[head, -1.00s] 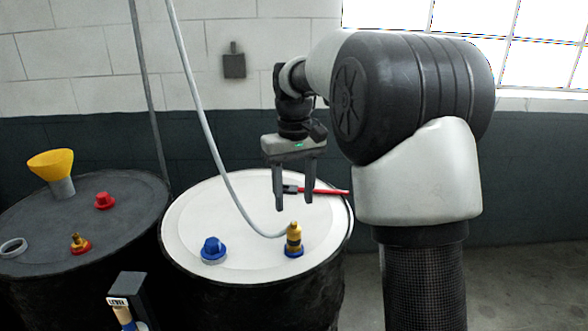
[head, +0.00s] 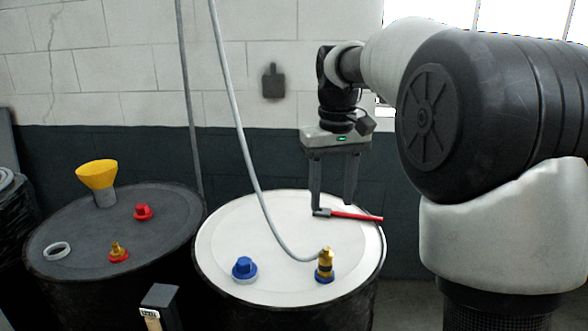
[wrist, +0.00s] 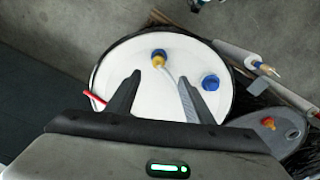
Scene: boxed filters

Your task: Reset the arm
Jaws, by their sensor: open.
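My gripper (head: 332,209) is open and empty, with its fingers pointing down above the back part of the white drum lid (head: 222,232). In the wrist view my gripper's two fingers (wrist: 160,80) stand wide apart over the same lid (wrist: 130,55). My arm reaches in from the right. A red-handled tool (head: 355,216) lies at the back right of the lid, close to the fingertips in the picture; its red end (wrist: 95,97) shows left of the fingers in the wrist view. Whether a finger touches it I cannot tell.
A grey hose (head: 244,130) runs down to a brass fitting (head: 325,262) on the white lid, beside a blue cap (head: 244,268). The dark drum (head: 75,220) at left bears a yellow funnel (head: 97,175), red cap (head: 143,211), white ring (head: 57,251) and red-based brass fitting (head: 118,252).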

